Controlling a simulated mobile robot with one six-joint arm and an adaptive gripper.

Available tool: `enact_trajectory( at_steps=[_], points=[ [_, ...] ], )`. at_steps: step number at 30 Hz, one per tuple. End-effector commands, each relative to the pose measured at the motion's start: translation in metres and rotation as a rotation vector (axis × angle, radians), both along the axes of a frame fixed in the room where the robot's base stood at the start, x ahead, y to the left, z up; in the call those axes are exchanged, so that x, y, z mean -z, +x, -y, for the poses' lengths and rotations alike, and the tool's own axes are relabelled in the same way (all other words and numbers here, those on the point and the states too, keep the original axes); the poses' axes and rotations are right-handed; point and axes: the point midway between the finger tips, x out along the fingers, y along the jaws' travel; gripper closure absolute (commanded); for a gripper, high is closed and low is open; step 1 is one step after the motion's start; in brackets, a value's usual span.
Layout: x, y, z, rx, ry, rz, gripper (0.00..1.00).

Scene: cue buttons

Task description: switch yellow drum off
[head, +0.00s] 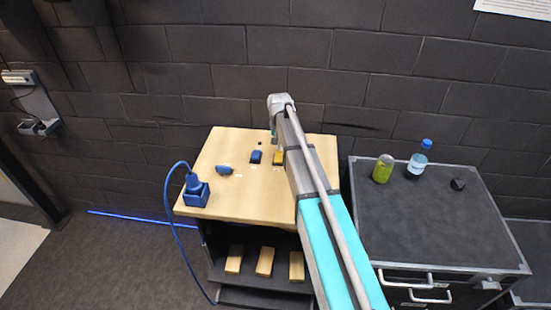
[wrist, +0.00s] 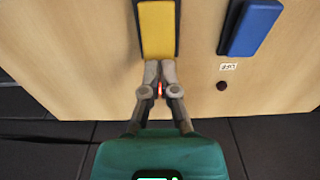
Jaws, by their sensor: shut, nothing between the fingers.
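The yellow switch (head: 279,157) is on the wooden cabinet top, partly hidden by my arm in the head view. In the wrist view the yellow switch (wrist: 157,28) is a yellow piece in a dark frame, at the top of the picture. My gripper (wrist: 160,63) is shut and empty, its fingertips at the near edge of the yellow switch. I cannot tell whether they touch it. A small red spot shows between the fingers, mostly hidden by them. In the head view my gripper (head: 274,130) points down above the cabinet's back part.
A blue switch (wrist: 252,27) is right of the yellow one, with a label and a dark red dot (wrist: 222,85) near it. Another blue part (head: 224,169) and a corded blue box (head: 195,194) are on the top. A can (head: 383,169) and bottle (head: 418,160) stand on the grey cabinet.

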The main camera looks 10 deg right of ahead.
Motion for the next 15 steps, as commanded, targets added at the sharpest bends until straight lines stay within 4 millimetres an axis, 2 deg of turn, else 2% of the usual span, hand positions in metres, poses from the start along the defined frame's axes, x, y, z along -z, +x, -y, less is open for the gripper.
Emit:
enact_trajectory(
  at_steps=[15],
  points=[
    [0.0061, 0.0, 0.0002, 0.0, 0.0, 0.0, 1.0]
  ],
)
